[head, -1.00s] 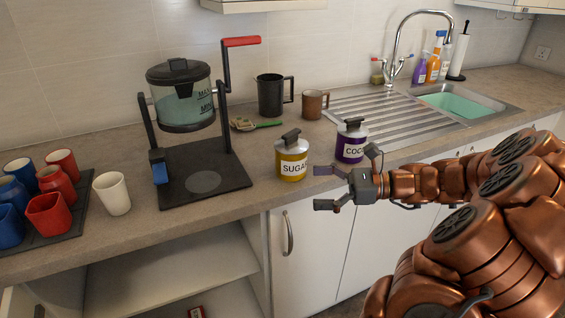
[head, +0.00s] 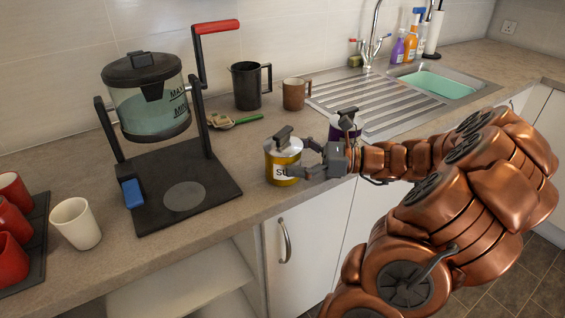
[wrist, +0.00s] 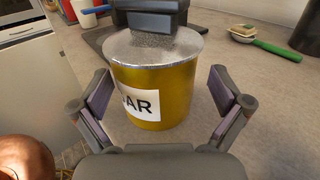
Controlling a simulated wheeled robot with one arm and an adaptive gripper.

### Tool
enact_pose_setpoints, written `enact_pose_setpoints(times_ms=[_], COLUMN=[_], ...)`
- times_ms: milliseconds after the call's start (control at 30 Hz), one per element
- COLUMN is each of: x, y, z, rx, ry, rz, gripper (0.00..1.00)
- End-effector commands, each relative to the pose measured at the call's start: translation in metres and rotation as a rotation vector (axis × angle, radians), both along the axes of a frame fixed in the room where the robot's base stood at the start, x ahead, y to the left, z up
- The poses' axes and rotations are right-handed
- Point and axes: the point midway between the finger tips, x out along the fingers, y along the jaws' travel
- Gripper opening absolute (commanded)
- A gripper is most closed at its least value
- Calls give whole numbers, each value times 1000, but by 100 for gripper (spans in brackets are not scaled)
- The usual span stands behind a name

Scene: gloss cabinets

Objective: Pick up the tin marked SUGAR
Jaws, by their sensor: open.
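The yellow SUGAR tin (head: 282,163) stands upright on the counter near its front edge, with a silver lid and a dark block handle on top. In the wrist view the tin (wrist: 155,90) fills the middle, its white label partly showing "AR". My gripper (head: 309,160) is open, its fingers reaching toward the tin's right side and covering part of the label in the head view. In the wrist view the two fingers of my gripper (wrist: 166,108) stand left and right of the tin's lower part, with visible gaps on both sides.
The purple tin (head: 345,124) stands just behind my gripper, partly hidden by it. A coffee maker (head: 150,95) on a black base is to the left. A white cup (head: 76,223) stands far left.

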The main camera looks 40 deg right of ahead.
Motion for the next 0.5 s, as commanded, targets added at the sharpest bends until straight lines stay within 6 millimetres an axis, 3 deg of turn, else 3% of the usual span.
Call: enact_pose_setpoints(times_ms=[300, 500], x=[23, 29], y=[32, 38], z=[1, 1], rx=[2, 1], ry=[1, -1], rz=[2, -1], gripper=[100, 100])
